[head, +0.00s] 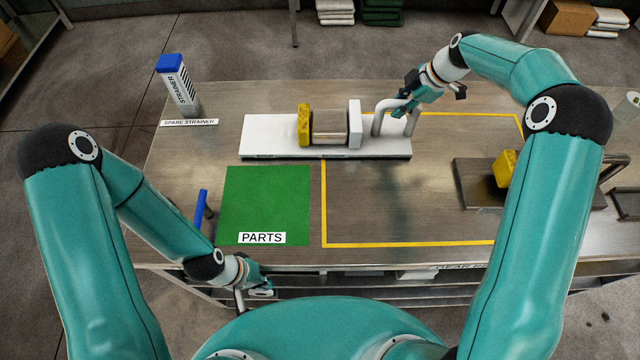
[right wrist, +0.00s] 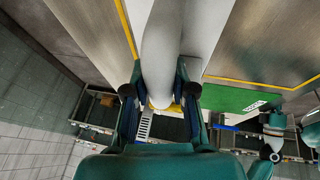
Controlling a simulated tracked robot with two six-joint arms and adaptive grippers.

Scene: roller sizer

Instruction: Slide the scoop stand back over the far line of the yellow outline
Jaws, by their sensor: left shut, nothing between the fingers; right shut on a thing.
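A long white base (head: 275,138) carries a yellow end block (head: 304,125), a grey roller part, a white end plate (head: 354,124) and a white curved handle (head: 380,115). It lies across the far left corner of the yellow outline (head: 400,245) and hides that corner. A dark plate (head: 475,185) with a yellow block (head: 505,168) sits over the outline's right side. No readable label shows which is the scoop stand. My right gripper (head: 408,104) is shut on the white curved handle, a thick tube (right wrist: 160,45) in the right wrist view. My left gripper (head: 262,291) is shut and empty at the front edge.
A green PARTS mat (head: 265,200) lies left of the outline, with a blue-handled tool (head: 201,208) beside it. A blue-capped strainer box (head: 178,82) stands at the back left. The middle of the outline is bare table.

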